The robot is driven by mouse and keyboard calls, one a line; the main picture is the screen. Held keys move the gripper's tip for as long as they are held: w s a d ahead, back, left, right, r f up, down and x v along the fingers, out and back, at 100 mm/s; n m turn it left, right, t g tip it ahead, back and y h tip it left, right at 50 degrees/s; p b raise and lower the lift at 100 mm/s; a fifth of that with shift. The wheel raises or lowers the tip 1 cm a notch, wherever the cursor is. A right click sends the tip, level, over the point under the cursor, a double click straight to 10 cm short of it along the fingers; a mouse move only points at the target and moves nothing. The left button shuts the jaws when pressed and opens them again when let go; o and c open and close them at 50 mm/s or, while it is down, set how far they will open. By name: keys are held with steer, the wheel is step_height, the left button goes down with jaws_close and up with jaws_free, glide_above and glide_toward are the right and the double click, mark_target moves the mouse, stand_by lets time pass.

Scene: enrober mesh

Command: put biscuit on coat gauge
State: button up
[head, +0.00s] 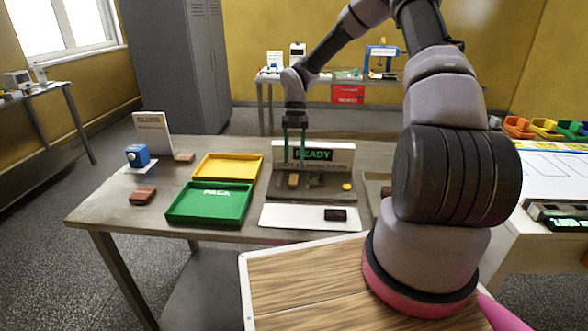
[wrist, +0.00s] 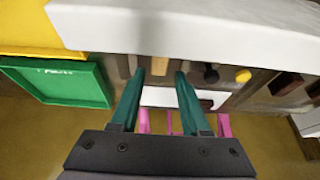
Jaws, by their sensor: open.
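The grey bench unit (head: 325,190) has an upright panel (head: 343,155) with a green READY display; its smaller lettering is not clearly readable, but it looks like the coat gauge. A tan biscuit-like bar (head: 293,181) is at the left of its flat top. The bar also shows in the wrist view (wrist: 160,66). My gripper (head: 294,160) points down above the bar, its teal fingers apart and empty. In the wrist view my fingertips (wrist: 159,74) lie at either side of the bar. A dark brown biscuit (head: 335,214) lies on a white mat (head: 285,215) in front.
A green PACK tray (head: 245,214) and a yellow tray (head: 205,165) stand to the left. Further left are brown blocks (head: 143,196), a blue device (head: 137,155) and a sign (head: 153,135). A yellow knob (head: 347,187) is at the unit's right. The upright panel stands close behind my fingers.

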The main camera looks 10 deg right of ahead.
step_height(320, 180, up, 15)
steer(key=s+d+m+t+h, duration=0.1)
steer(key=s+d+m+t, duration=0.1)
steer(key=m, duration=0.5)
steer(key=s+d+r+m+t, duration=0.1)
steer(key=s+r+m+t, duration=0.3)
steer(key=s+r+m, duration=0.6)
steer(key=s+d+r+m+t+y, duration=0.1)
steer(key=s+r+m+t, duration=0.4)
steer(key=s+r+m, duration=0.5)
steer(key=s+d+m, duration=0.1)
steer(key=s+m, duration=0.1)
steer(key=m, duration=0.7)
steer(key=shift+s+m+y, duration=0.15)
steer(key=shift+m+y, duration=0.15)
